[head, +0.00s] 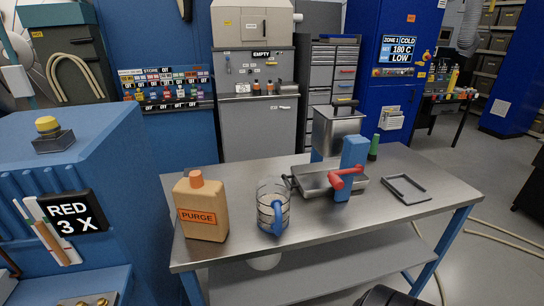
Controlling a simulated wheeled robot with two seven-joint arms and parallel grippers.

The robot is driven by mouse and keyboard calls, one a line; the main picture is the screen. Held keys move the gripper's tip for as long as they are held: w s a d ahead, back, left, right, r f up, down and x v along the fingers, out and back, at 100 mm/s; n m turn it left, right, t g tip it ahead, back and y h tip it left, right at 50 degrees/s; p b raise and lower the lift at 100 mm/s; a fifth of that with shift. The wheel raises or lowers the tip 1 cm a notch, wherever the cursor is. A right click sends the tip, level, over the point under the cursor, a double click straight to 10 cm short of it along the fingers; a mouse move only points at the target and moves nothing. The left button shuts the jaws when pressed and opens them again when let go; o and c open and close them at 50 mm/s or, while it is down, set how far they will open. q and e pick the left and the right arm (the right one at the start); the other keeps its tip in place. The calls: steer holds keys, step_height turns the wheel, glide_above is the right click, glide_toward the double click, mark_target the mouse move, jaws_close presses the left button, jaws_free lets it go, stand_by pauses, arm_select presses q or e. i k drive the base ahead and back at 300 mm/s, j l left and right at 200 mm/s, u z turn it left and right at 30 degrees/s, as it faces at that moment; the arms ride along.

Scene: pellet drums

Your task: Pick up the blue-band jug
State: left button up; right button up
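The jug (265,213) is a clear, see-through vessel with dark lines around it and a blue upright part, which looks like its handle, on the near side. It stands upright on the metal workbench (225,257), near the front edge and left of centre. I cannot make out whether anything is inside it.
A tan PURGE bottle (201,214) stands close left of the jug. Right of it are a metal tray (312,182), a blue post (352,170) with a red handle, a steel box (336,132), a green bottle (374,147) and a dark frame (406,188). The bench's front right is clear.

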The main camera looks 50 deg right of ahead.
mark_target(273, 193)
steer(key=z, duration=1.5)
steer(key=u, duration=2.2)
steer(key=z, duration=2.2)
